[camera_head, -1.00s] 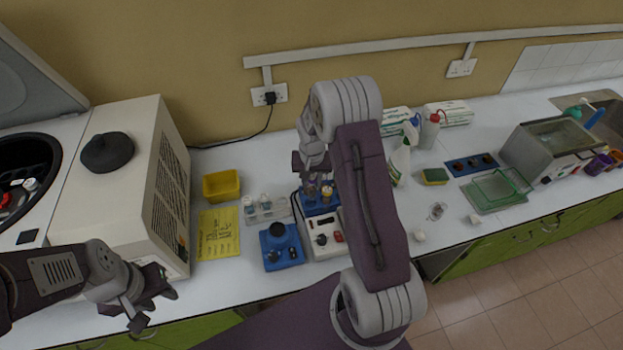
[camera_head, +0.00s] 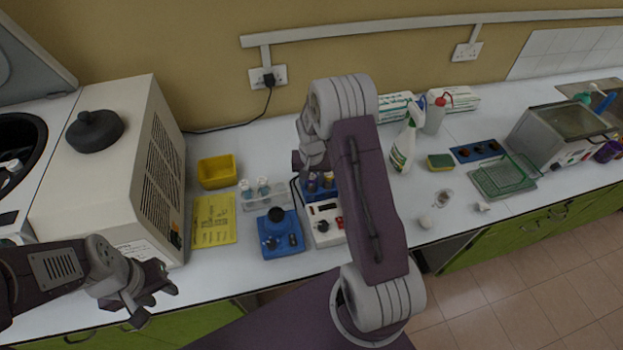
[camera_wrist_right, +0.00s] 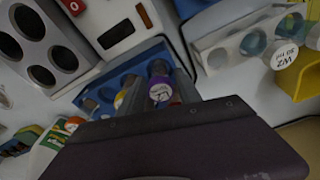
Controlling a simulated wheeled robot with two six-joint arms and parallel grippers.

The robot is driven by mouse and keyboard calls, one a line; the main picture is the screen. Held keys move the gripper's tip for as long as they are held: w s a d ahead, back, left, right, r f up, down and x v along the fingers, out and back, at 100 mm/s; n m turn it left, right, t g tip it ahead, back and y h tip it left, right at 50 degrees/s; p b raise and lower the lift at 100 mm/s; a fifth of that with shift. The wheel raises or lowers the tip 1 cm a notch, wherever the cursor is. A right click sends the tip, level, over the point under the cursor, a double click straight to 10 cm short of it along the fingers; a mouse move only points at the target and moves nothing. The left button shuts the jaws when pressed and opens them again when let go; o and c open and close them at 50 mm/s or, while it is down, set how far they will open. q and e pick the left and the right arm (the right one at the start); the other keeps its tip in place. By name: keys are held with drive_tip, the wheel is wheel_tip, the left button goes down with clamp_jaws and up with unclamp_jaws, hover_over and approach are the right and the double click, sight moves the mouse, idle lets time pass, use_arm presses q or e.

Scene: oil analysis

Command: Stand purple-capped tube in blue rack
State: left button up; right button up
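The blue rack (camera_head: 339,190) stands behind a white device, partly hidden by my right arm. It also shows in the right wrist view (camera_wrist_right: 127,66), with round holes and a yellow-orange-capped tube (camera_wrist_right: 120,98). The purple-capped tube (camera_wrist_right: 160,90) is between the fingers of my right gripper (camera_wrist_right: 162,82), which appears shut on it, cap toward the camera. The tube's lower end is over or in the rack; I cannot tell which. In the head view the purple cap (camera_head: 311,184) shows below the gripper. My left gripper (camera_head: 152,288) is open and empty at the table's front left.
A clear rack with vials (camera_head: 265,197), a blue device (camera_head: 280,240), a yellow tray (camera_head: 217,171) and a yellow sheet (camera_head: 214,221) lie left of the blue rack. The white device (camera_head: 326,229) is just in front. A spray bottle (camera_head: 404,150) stands to the right.

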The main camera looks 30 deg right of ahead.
drive_tip(key=shift+o, duration=0.6)
drive_tip(key=r, duration=0.3)
drive_tip(key=r+b, duration=0.1)
drive_tip(key=r, duration=0.2)
drive_tip(key=s+r, duration=0.1)
drive_tip(key=r, duration=0.2)
drive_tip(key=shift+a+b, duration=0.3)
